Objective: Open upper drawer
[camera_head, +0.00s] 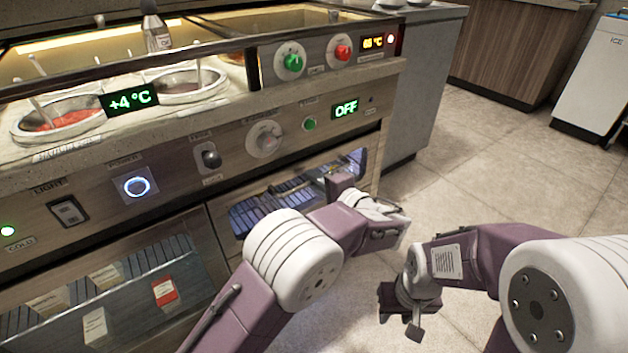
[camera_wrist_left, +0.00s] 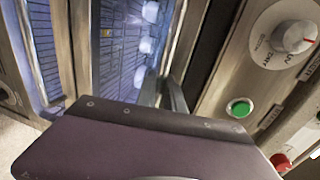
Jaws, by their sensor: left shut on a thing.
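The upper drawer (camera_head: 252,219) is the lit, glass-fronted unit under the control panel in the head view. Its bluish inside with a dark grid also shows in the left wrist view (camera_wrist_left: 118,60). My left gripper (camera_head: 340,184) is at the right part of the drawer front, shut on the drawer's handle, which the gripper mostly hides. How far the drawer stands out is hard to tell. My right gripper (camera_head: 408,312) hangs low over the floor to the right, away from the counter. Its jaw gap is not clear.
The control panel above the drawer has a grey knob (camera_head: 265,140), a green button (camera_head: 309,125) and an OFF display (camera_head: 346,108). A lower glass case (camera_head: 120,290) holds small cartons at the left. Sauce wells (camera_head: 60,118) sit on top. Floor to the right is clear.

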